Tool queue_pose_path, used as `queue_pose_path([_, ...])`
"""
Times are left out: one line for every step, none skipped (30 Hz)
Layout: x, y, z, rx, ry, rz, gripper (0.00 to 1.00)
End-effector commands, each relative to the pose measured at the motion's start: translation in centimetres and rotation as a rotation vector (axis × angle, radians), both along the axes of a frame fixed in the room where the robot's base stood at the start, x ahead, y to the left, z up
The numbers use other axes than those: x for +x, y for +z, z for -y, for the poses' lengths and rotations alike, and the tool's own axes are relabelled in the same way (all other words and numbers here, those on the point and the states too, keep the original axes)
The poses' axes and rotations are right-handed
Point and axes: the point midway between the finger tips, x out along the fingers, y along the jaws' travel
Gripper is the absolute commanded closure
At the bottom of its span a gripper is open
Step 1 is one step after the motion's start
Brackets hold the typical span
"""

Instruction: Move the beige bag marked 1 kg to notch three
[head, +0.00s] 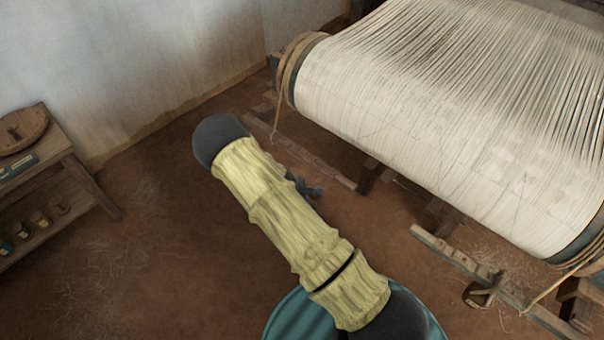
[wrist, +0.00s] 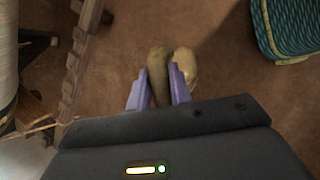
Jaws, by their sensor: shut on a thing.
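In the wrist view my gripper (wrist: 158,88) has its purple fingers shut on the beige bag (wrist: 159,66), a brownish, soft-looking thing. A paler, rounded beige part (wrist: 186,66) shows just behind the right finger; I cannot tell if it belongs to the same bag. No 1 kg mark can be read. A notched wooden bar (wrist: 74,75) runs along the left, apart from the fingers. In the head view my sleeved arm hides the fingers and the held bag. Individual notch numbers cannot be read.
The loom's white warp roll (head: 430,110) fills the upper right, with a rope (head: 287,70) round its end. A wooden plank (head: 465,262) with a small brown thing (head: 478,294) lies at lower right. A shelf (head: 50,170) stands left.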

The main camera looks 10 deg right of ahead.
Motion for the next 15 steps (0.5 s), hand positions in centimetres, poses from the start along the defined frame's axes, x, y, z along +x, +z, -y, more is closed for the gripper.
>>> queue_pose_path([0.1,0.3,0.2,0.0,-0.069,0.003,1.0])
queue_pose_path([0.0,0.4,0.3,0.0,-0.112,0.004,1.0])
queue_pose_path([-0.1,0.6,0.5,0.0,-0.174,0.003,1.0])
queue_pose_path([-0.2,0.7,0.6,0.0,-0.22,0.003,1.0])
queue_pose_path([-0.2,0.8,0.7,0.001,-0.266,0.004,1.0])
queue_pose_path([-0.4,1.0,0.8,0.001,-0.33,0.003,1.0])
queue_pose_path([-0.5,1.1,0.9,0.001,-0.377,0.003,1.0])
queue_pose_path([-0.5,1.3,0.9,0.002,-0.425,0.004,1.0])
queue_pose_path([-0.7,1.5,1.1,0.002,-0.491,0.003,1.0])
queue_pose_path([-0.8,1.7,1.1,0.002,-0.541,0.004,1.0])
queue_pose_path([-0.9,1.8,1.2,0.002,-0.59,0.003,1.0])
queue_pose_path([-1.0,2.1,1.2,0.002,-0.659,0.002,1.0])
queue_pose_path([-1.2,2.3,1.3,0.002,-0.709,0.002,1.0])
queue_pose_path([-1.2,2.5,1.3,0.002,-0.763,0.003,1.0])
queue_pose_path([-1.4,2.8,1.4,0.003,-0.832,0.002,1.0])
